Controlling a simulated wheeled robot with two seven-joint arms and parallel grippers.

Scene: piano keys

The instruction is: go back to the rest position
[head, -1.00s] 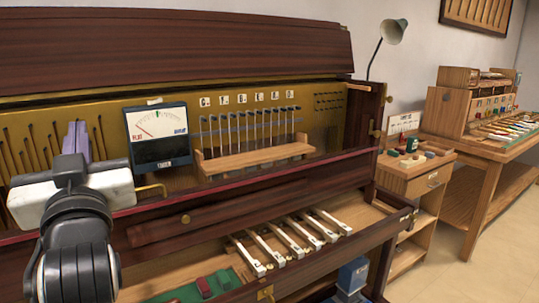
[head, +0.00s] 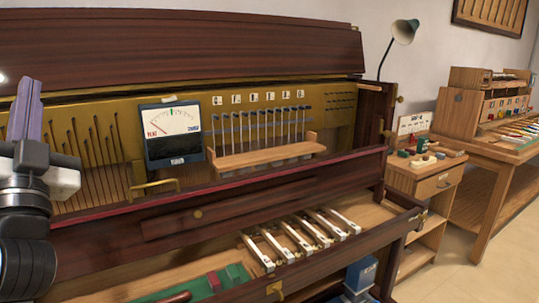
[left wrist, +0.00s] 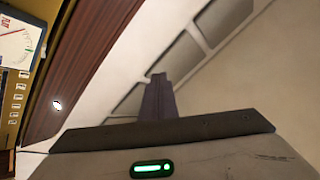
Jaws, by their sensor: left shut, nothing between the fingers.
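My left gripper (head: 27,108) is at the left edge of the head view, with its purple-grey fingers together and pointing up, in front of the piano's open upper part. It is shut and empty. In the left wrist view its fingers (left wrist: 157,98) show close together against a pale wall and ceiling. The upright piano (head: 190,55) has a dark wood lid and bare strings. Several white keys (head: 300,238) lie in its open key bed. My right gripper is not in view.
A tuning meter (head: 171,132) stands on the piano's front left of a wooden rack (head: 265,158) of hammers. A green-lined tray (head: 225,278) sits in the key bed. A small wooden cabinet (head: 430,185) and a workbench (head: 500,150) stand to the right. The floor at right is clear.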

